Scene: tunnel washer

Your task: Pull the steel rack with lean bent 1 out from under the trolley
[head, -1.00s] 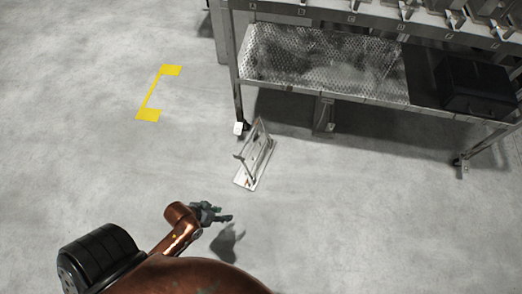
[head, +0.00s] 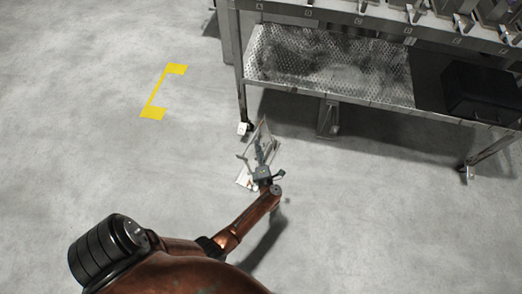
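The steel rack (head: 243,181), a small frame on a flat base plate, stands on the floor by the trolley's front left leg. Its far end is close to the trolley's front edge. The trolley (head: 300,92) is a steel frame with a perforated lower shelf. My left gripper (head: 268,160) is over the rack's right side in the view, with its fingers spread apart, and hides part of the frame and base. Whether a finger touches the rack I cannot tell. My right gripper is not in view.
A yellow floor marking (head: 156,93) lies to the left on bare concrete. A black box (head: 480,90) sits on the trolley's lower shelf at the right. The trolley's front legs end in castors, one (head: 244,129) beside the rack. The floor in front and left is clear.

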